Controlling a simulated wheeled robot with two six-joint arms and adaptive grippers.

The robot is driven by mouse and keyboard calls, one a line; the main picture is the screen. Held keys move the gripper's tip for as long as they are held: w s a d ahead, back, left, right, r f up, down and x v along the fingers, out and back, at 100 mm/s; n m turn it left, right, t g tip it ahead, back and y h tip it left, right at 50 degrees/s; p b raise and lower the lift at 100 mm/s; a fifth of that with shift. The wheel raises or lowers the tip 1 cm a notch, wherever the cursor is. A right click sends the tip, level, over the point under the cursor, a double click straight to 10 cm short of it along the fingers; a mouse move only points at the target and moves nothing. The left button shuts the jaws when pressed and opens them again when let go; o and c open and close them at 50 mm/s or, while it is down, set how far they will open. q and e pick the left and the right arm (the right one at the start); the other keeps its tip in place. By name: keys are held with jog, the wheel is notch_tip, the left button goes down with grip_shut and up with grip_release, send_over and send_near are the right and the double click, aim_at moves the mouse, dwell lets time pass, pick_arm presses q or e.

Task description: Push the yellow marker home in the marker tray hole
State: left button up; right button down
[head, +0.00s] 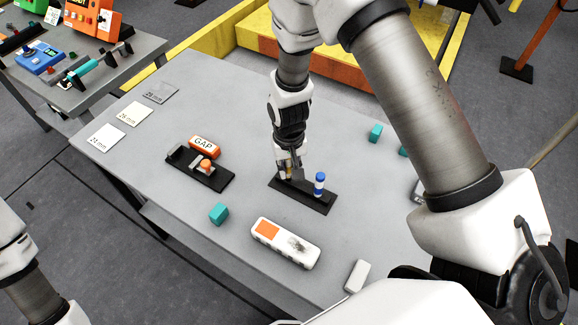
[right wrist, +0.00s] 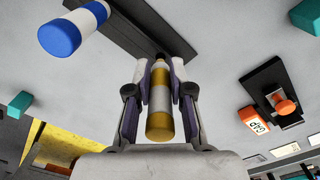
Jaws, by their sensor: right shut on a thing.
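My right gripper (head: 289,174) is shut on the yellow marker, which has a white middle band; the marker (right wrist: 159,102) shows clearly between the two fingers in the right wrist view. The marker's far end points at the black marker tray (head: 314,202), also in the right wrist view (right wrist: 140,28). Whether that end is inside a hole, and how deep, I cannot tell. A blue and white marker (head: 319,184) stands upright at the tray's right end. It also shows in the right wrist view (right wrist: 72,28). My left gripper is out of view; only part of that arm shows.
A black fixture (head: 212,178) with an orange knob and an orange GAP block (head: 204,146) stand left of the tray. A teal block (head: 218,213) and a white box with an orange patch (head: 286,243) lie nearer.

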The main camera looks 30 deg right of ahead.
jog(key=shift+f+b, duration=0.65)
jog(key=shift+f, duration=0.6)
jog(key=c, duration=1)
grip_release()
jog(key=shift+o, duration=0.2)
notch_tip(320, 180, up, 12)
